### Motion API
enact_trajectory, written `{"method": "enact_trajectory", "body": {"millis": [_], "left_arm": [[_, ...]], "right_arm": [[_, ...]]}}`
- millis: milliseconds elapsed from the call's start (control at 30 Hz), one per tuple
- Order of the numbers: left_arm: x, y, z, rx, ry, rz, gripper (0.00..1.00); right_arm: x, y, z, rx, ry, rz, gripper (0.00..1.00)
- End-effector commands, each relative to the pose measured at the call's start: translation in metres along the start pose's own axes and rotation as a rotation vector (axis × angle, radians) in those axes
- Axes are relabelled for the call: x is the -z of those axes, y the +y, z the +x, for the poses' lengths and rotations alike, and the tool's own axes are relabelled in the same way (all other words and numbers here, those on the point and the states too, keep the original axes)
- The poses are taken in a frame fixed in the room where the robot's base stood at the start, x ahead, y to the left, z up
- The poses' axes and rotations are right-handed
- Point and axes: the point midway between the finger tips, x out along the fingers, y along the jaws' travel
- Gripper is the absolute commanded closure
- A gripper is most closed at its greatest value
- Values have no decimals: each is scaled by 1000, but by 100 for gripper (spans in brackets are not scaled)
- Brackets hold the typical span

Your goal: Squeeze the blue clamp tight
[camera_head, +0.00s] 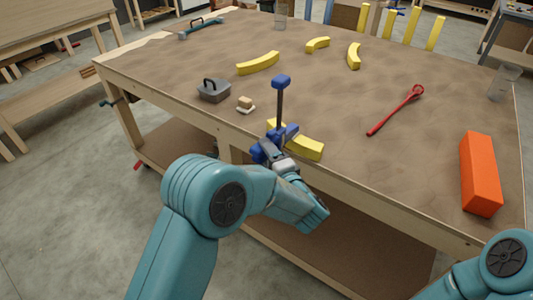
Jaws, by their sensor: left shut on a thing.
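The blue clamp (281,82) stands upright at the near edge of the workbench, with a dark bar and a blue head at its top. Its lower blue part is beside a yellow curved piece (306,148) lying on the bench edge. My left gripper (275,146) is at the clamp's lower part and is shut on it. The fingers are small and partly hidden by my wrist and the clamp's blue body. My right arm shows only at the bottom right corner, and its gripper is outside the view.
The bench middle is clear.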

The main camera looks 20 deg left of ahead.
Motion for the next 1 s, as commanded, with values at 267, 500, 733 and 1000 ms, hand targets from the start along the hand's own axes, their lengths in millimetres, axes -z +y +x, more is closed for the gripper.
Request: {"method": "enact_trajectory", "body": {"millis": [267,500,733,1000], "left_arm": [[0,1,-7,-6,-22,-2,100],[0,1,-6,-6,-21,-3,24],[0,7,-6,-5,-21,-2,24],[0,10,-6,-5,-21,-4,24]], "right_arm": [[0,-2,-5,0,0,0,100],[0,-2,-5,0,0,0,100],[0,-2,-4,0,0,0,100],[0,-2,-4,0,0,0,100]]}}
